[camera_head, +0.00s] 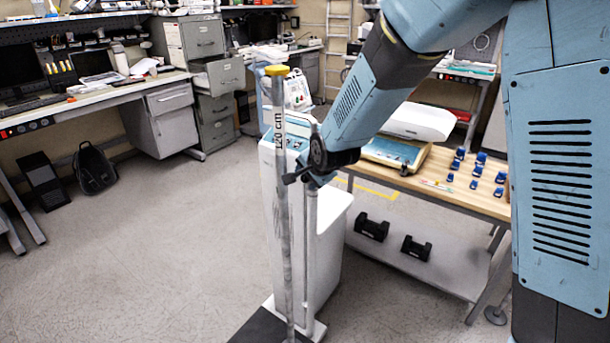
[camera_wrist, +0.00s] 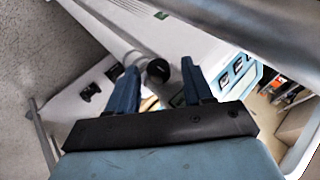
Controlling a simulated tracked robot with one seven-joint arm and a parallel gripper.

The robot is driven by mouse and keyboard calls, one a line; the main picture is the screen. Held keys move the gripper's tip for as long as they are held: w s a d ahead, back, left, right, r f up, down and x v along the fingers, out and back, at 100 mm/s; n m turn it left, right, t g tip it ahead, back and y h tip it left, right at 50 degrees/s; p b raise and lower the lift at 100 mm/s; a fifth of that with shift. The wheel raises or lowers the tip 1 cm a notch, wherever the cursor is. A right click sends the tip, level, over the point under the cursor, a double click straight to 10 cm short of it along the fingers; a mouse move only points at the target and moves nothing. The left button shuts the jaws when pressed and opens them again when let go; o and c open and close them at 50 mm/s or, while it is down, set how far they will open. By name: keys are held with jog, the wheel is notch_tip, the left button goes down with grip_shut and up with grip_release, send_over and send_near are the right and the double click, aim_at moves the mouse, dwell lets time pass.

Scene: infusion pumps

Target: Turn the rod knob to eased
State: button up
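A tall grey rod (camera_head: 283,215) with a yellow cap and a printed cm label stands upright beside a white column unit. My gripper (camera_head: 308,178) is close to the rod at about mid-height, and its fingers are mostly hidden by the wrist in the head view. A small dark piece (camera_head: 290,178) shows between rod and wrist; I cannot tell whether it is the knob or a fingertip. In the wrist view, a round black knob (camera_wrist: 158,70) sits between the tips of my open gripper (camera_wrist: 160,68), with a narrow gap to each blue finger.
The white column unit (camera_head: 335,235) stands right behind the rod. A wooden-topped table (camera_head: 455,195) with blue weights (camera_head: 476,171) is to the right, with black weights (camera_head: 372,227) on its lower shelf.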

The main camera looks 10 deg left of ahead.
jog(key=shift+d, duration=0.1)
grip_shut()
jog(key=shift+w+r+g+h, duration=0.1)
jog(key=shift+g+h, duration=0.2)
jog(key=shift+h, duration=0.4)
dwell(0.5)
jog(key=shift+o, duration=0.4)
grip_release()
jog(key=shift+r, duration=0.1)
jog(key=v, duration=1.2)
jog(key=shift+s+r, duration=0.2)
jog(key=shift+s, duration=0.1)
dwell(0.6)
jog(key=shift+s+d+r, duration=0.15)
jog(key=shift+r, duration=0.2)
dwell(0.5)
